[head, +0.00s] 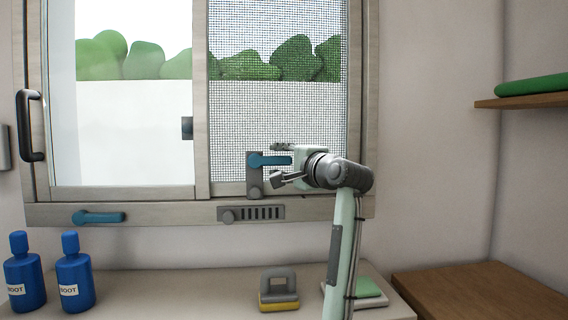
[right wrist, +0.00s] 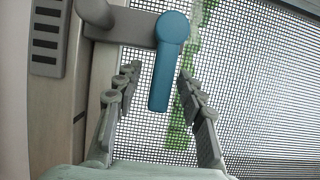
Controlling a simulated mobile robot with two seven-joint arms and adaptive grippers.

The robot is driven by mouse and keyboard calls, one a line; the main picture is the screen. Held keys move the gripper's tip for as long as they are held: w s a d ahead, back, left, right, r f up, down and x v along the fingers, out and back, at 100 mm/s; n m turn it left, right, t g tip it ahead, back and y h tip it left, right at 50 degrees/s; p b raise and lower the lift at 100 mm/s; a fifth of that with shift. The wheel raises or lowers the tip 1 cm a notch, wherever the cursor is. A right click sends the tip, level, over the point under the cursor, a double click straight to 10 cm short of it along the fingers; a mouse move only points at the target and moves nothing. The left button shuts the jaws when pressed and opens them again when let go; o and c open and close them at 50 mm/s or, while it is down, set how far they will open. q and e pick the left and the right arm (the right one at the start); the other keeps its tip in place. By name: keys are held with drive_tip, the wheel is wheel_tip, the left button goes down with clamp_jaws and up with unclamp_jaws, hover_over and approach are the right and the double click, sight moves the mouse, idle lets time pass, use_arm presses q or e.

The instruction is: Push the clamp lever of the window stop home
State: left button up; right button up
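The window stop is a grey bracket (head: 255,178) on the lower window frame, in front of the mesh screen. Its blue clamp lever (head: 270,160) sticks out to the right from the bracket's top. In the right wrist view the lever (right wrist: 165,75) hangs from its round pivot, with its free end pointing towards my gripper. My right gripper (head: 279,164) is open, its fingers on either side of the lever. In the right wrist view, gaps show between the lever and both fingers (right wrist: 159,78). My left gripper is not in view.
A second blue lever (head: 98,217) and a slotted grey plate (head: 250,213) are on the lower frame. Two blue bottles (head: 74,275) and a grey-handled block (head: 279,290) stand on the counter (head: 190,290). A black handle (head: 32,125) is at the window's left.

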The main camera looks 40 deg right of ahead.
drive_tip(key=s+a, duration=0.1)
drive_tip(key=s, duration=1)
drive_tip(key=shift+s+a, duration=0.35)
drive_tip(key=shift+a, duration=0.05)
drive_tip(key=shift+f, duration=0.1)
